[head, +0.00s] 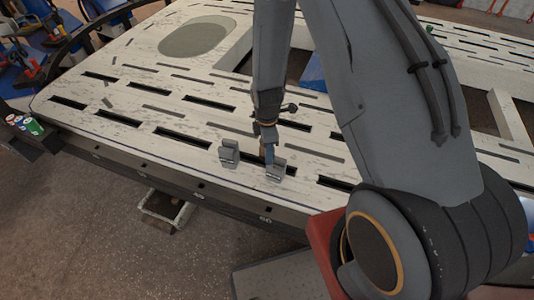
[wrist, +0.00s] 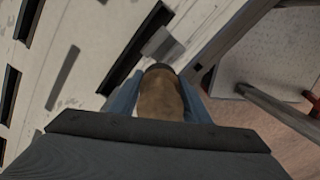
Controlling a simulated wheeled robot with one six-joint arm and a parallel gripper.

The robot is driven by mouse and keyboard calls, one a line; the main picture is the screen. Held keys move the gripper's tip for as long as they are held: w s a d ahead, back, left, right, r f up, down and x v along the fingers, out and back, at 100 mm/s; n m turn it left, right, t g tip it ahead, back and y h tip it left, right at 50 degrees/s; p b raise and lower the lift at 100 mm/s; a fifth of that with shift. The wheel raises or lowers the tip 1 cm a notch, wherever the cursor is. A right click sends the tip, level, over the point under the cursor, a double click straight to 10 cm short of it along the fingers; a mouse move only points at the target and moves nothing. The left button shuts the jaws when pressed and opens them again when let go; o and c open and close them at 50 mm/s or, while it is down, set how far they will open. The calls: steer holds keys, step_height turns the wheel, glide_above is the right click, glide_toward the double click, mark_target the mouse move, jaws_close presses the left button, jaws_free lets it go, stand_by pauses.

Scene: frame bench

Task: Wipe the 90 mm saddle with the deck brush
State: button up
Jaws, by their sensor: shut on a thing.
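My gripper (head: 268,152) is low over the front part of the pale slotted bench. In the wrist view its blue fingers (wrist: 160,98) are shut on the brown wooden handle of the deck brush (wrist: 161,92). The brush's bristles are hidden. A grey saddle (head: 277,170) is right at the gripper's tip, just in front of it. I cannot tell whether the brush touches it. A second grey saddle (head: 229,152) stands to the left. A grey block shape (wrist: 163,45) shows just past the handle in the wrist view. The size marks on the saddles are not readable.
The bench top (head: 150,70) has rows of dark slots, a grey-green oval (head: 197,37) and large openings at the back. Cans (head: 27,124) stand off its left corner. A small crate (head: 166,210) is on the floor below the front edge.

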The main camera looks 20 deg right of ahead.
steer(key=shift+r+p, duration=1)
steer(key=shift+r, duration=0.75)
